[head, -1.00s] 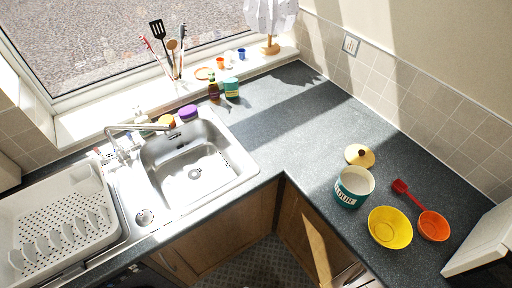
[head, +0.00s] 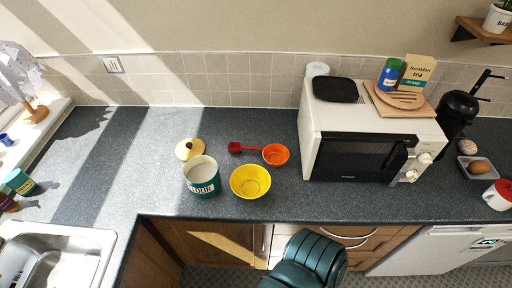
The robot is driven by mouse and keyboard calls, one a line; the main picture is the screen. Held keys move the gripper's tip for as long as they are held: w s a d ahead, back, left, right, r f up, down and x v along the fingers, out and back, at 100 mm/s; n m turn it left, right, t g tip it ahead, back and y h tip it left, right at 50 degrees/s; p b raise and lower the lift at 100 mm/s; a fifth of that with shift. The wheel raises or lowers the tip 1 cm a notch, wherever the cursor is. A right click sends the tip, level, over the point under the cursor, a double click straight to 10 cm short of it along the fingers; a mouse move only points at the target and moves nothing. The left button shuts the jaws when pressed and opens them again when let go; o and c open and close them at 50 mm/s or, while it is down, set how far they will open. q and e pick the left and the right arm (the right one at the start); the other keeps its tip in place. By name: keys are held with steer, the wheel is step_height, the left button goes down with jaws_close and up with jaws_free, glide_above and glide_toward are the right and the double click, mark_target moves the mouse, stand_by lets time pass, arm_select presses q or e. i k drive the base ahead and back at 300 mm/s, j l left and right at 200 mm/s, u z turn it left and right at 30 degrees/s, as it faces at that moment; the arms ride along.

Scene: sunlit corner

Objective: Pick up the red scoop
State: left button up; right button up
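The red scoop (head: 235,147) lies on the dark grey worktop in the middle of the head view. Its head is on the left, and its thin handle runs right to the rim of an orange bowl (head: 276,155). I cannot tell whether the handle touches the bowl. Neither of my grippers is in view.
A yellow bowl (head: 250,182) and a teal flour tin (head: 202,177) stand in front of the scoop; a cream lid (head: 189,149) lies to its left. A white microwave (head: 312,150) stands to the right. The worktop (head: 150,125) behind the scoop and towards the left is clear.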

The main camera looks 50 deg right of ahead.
mark_target(234, 147)
steer(key=z, duration=1.65)
